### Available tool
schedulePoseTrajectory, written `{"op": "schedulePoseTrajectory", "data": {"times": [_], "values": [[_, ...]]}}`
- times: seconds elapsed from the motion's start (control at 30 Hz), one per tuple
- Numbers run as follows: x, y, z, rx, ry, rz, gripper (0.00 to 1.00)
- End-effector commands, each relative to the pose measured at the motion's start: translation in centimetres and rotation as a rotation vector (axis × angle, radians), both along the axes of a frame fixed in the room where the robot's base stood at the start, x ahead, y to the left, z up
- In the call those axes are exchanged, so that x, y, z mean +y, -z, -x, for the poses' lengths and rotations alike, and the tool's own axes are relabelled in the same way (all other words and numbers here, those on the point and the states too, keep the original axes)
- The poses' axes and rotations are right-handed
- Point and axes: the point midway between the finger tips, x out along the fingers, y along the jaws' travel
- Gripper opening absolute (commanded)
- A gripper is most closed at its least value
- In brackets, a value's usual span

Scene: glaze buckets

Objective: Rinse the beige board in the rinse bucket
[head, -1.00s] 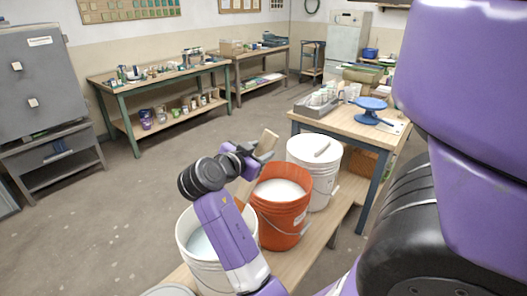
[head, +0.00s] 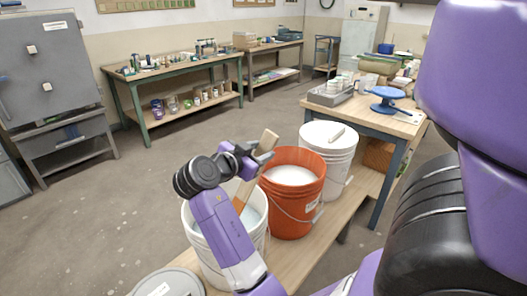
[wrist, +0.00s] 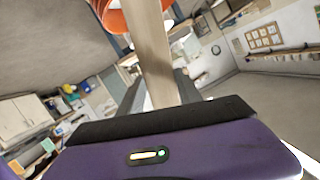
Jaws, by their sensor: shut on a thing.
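My gripper (head: 262,154) is shut on the beige board (head: 268,143), which is tilted, its top end standing above the jaws. The board also shows in the wrist view (wrist: 152,50). Its lower part looks orange-brown and slants down over or into the nearest white bucket (head: 204,240); my arm hides part of this, so I cannot tell how deep it reaches. That bucket holds a pale liquid. An orange bucket (head: 292,212) with white liquid stands just to its right. I cannot read which one is marked as the rinse bucket.
Another white bucket (head: 340,170) stands behind the orange one, with a pale stick across its top. A grey lid (head: 170,284) lies at the front of the low wooden bench (head: 325,228). A table (head: 365,117) with a blue turntable (head: 388,97) stands beyond. Left floor is clear.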

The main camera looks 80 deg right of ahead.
Motion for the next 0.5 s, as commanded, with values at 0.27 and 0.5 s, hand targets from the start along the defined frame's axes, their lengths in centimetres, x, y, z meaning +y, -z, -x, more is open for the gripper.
{"op": "schedulePoseTrajectory", "data": {"times": [0.27, 0.5], "values": [[0.3, 2.8, -1.0, -0.001, 0.000, 0.002, 0.00], [0.5, 4.7, -1.8, -0.001, -0.001, 0.001, 0.00]]}}
